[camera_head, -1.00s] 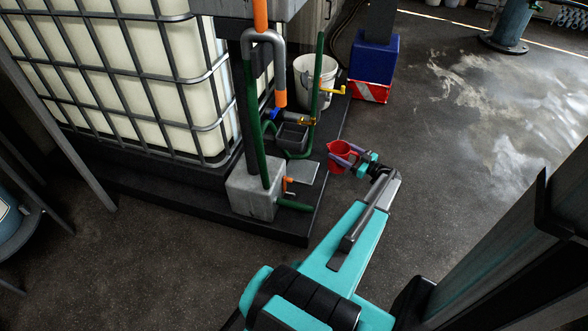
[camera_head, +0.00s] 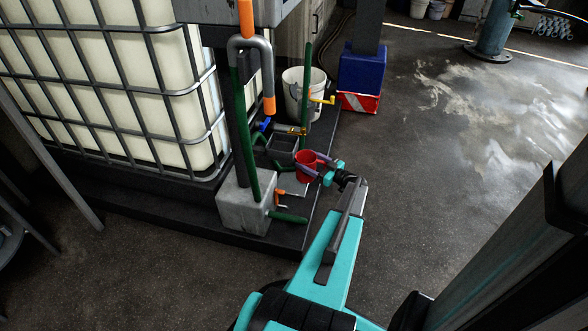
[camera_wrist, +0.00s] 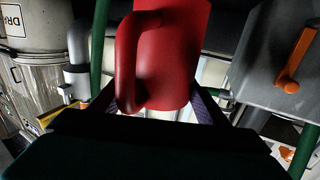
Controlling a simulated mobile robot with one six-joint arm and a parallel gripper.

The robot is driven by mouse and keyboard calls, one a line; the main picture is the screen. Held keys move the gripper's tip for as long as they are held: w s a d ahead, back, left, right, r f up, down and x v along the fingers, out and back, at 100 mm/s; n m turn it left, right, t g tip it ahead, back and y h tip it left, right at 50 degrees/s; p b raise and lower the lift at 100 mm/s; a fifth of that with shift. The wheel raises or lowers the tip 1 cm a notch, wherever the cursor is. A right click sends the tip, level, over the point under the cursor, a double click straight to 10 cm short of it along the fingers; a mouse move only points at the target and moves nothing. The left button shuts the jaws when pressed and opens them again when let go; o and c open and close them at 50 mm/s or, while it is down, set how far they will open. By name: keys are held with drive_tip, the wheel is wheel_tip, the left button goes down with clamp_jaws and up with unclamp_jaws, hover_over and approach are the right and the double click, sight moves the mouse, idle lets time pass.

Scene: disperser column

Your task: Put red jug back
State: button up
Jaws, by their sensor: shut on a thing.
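The red jug (camera_head: 306,166) is upright in my gripper (camera_head: 316,170), in front of the column in the head view. My gripper is shut on it, with purple-grey fingers on both sides.
A white bucket (camera_head: 297,96) and blue box (camera_head: 362,72) stand behind. Floor at right is clear.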

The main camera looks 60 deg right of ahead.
drive_tip(key=w+a+b, duration=0.1)
drive_tip(key=w+a, duration=0.1)
drive_tip(key=w, duration=0.3)
drive_tip(key=shift+w+a+f+b, duration=0.2)
drive_tip(key=shift+w+f+b, duration=0.05)
drive_tip(key=shift+w+b, duration=0.1)
drive_tip(key=shift+f, duration=0.1)
drive_tip(key=shift+f+b, duration=1.05)
drive_tip(key=shift+f, duration=0.6)
drive_tip(key=shift+f, duration=0.15)
drive_tip(key=o, duration=1.4)
